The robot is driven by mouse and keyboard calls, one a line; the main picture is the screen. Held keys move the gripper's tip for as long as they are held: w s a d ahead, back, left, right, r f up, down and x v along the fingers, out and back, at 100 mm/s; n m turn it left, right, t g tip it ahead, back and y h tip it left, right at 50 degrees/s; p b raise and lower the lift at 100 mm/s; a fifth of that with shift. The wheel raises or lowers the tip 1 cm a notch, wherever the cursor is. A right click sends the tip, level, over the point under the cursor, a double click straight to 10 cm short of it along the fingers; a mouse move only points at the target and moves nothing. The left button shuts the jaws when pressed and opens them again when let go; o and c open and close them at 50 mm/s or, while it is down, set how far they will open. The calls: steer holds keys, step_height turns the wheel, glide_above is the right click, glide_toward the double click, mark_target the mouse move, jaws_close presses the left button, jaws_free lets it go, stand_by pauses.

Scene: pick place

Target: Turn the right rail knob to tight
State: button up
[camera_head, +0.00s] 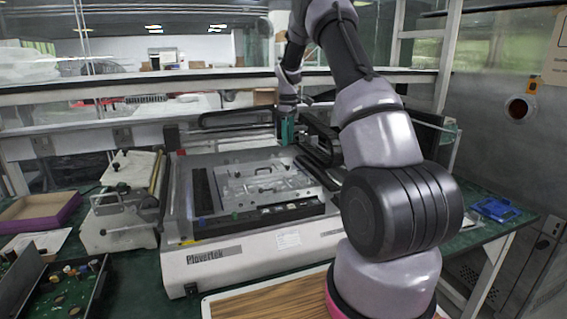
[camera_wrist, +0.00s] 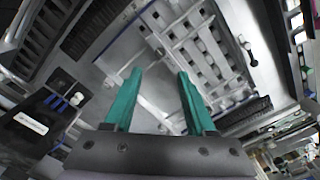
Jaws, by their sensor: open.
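A white machine (camera_head: 260,257) labelled Plovertek stands on the green bench, with a metal plate and rails (camera_head: 265,178) on its top. My gripper (camera_head: 288,140) is above the back right of that plate, pointing down. In the wrist view my gripper (camera_wrist: 157,74) has its two green fingers apart with nothing between them; the plate lies below. A small dark knob (camera_wrist: 247,52) shows right of the fingers, clear of them.
A smaller white device (camera_head: 122,205) stands left of the machine. A purple-edged tray (camera_head: 40,211) and a dark tray of small parts (camera_head: 62,285) are further left. A blue item (camera_head: 496,210) lies at the right. Shelf rails (camera_head: 150,84) run behind the machine.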

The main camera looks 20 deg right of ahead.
mark_target(288, 168)
step_height(288, 168, down, 10)
steer(key=shift+f, duration=0.2)
stand_by(0.3)
jaws_close()
